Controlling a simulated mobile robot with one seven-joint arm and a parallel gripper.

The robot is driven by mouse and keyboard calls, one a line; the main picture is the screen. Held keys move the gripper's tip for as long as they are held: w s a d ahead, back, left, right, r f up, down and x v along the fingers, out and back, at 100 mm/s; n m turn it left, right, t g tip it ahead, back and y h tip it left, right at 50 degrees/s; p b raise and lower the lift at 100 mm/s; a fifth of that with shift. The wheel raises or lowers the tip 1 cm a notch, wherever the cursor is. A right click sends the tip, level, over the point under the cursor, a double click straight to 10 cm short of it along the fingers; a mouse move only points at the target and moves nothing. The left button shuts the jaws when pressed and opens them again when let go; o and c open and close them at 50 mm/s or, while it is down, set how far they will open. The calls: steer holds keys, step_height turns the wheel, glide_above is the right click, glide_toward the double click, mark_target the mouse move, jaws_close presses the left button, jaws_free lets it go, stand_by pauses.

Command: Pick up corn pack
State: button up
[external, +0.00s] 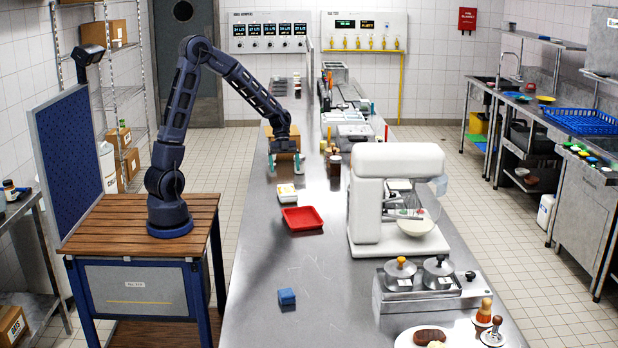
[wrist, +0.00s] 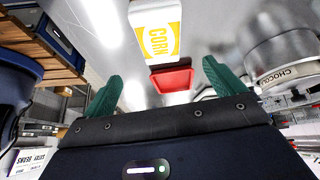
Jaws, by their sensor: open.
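The corn pack (external: 287,193) is a white and yellow pack lying on the steel counter, just behind the red tray in the external view. In the wrist view the corn pack (wrist: 155,30) shows at the top centre with its CORN label readable. My gripper (external: 284,163) is over the counter beyond the pack in the external view, pointing down. In the wrist view its two green fingers (wrist: 163,82) are spread wide with nothing between them. The gripper is open and apart from the pack.
A red tray (external: 302,219) lies beside the pack; the wrist view shows it too (wrist: 172,80). A brown box (external: 283,143) is close behind my gripper. Dark jars (external: 335,166) and a white mixer (external: 366,205) stand to the right. A blue block (external: 286,297) lies nearer the camera.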

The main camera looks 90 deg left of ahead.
mark_target(287, 189)
steer(key=shift+w+a+f, duration=0.25)
steer(key=shift+a+f, duration=0.4)
steer(key=shift+a, duration=0.05)
steer(key=shift+f+m, duration=0.3)
steer(key=x, duration=0.5)
steer(key=shift+w+d, duration=0.1)
steer(key=shift+d, duration=0.1)
steer(key=shift+s+d+x, duration=0.1)
steer(key=shift+d+x, duration=0.05)
steer(key=shift+x, duration=1.15)
steer(key=shift+s+d+x, duration=0.1)
steer(key=shift+x, duration=1.2)
steer(key=shift+s+r, duration=0.1)
steer(key=shift+r, duration=0.05)
steer(key=shift+c, duration=0.2)
steer(key=c, duration=1.2)
steer(key=shift+r, duration=0.1)
